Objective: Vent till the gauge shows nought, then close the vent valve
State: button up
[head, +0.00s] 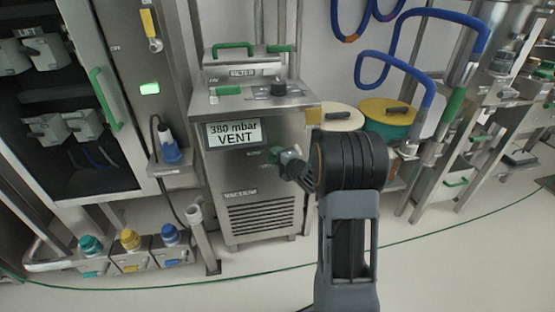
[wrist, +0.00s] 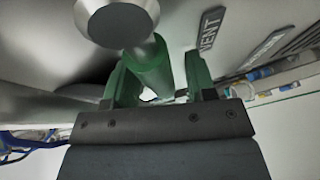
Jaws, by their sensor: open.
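The gauge (head: 233,133) is a lit display on the front of a steel cabinet and reads "380 mbar VENT". My gripper (head: 288,157) is at the cabinet's front, right of the display, and partly hides the vent valve there. In the wrist view, my gripper (wrist: 157,78) is open, with one green finger on each side of the valve's green handle (wrist: 150,66). A round steel part (wrist: 117,18) of the valve shows above it. I cannot tell whether the fingers touch the handle. A "VENT" label (wrist: 210,29) is beside it.
Drums with blue hoses stand at the right. Teal, yellow and blue-capped fittings (head: 130,240) are low at the left. A green line crosses the open floor.

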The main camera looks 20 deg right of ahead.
grip_shut()
dwell(0.6)
